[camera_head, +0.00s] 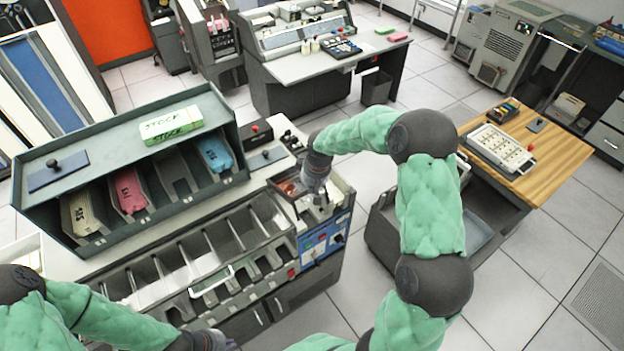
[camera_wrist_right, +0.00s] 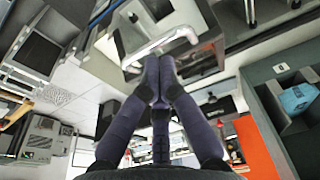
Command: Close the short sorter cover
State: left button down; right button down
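The card sorter (camera_head: 200,260) is the long grey machine with a row of slanted pockets. The short sorter cover (camera_head: 335,187) appears to be at its right end, mostly hidden by my right gripper. My right gripper (camera_head: 317,190) is over that end. In the right wrist view, its fingers (camera_wrist_right: 158,72) meet at the tips, right at a pale metal handle (camera_wrist_right: 160,46); I cannot tell whether they touch it. I cannot tell the cover's exact angle. My left gripper (camera_head: 215,341) is at the bottom edge, mostly cut off, away from the short cover.
Another pale handle (camera_head: 212,282) lies along the sorter's front. A rack (camera_head: 110,145) with coloured card decks stands behind the pockets, with a STOCK box (camera_head: 170,125) on top. A blue control panel (camera_head: 322,240) is below the right end. A wooden table (camera_head: 548,160) stands at right.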

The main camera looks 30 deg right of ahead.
jog(key=shift+f, duration=0.15)
jog(key=s+f+t+b, duration=0.2)
jog(key=s+f+b, duration=0.3)
jog(key=f+b, duration=0.6)
jog(key=b, duration=0.3)
jog(key=shift+d+t+b, duration=0.15)
jog(key=shift+t+b, duration=0.25)
dwell(0.4)
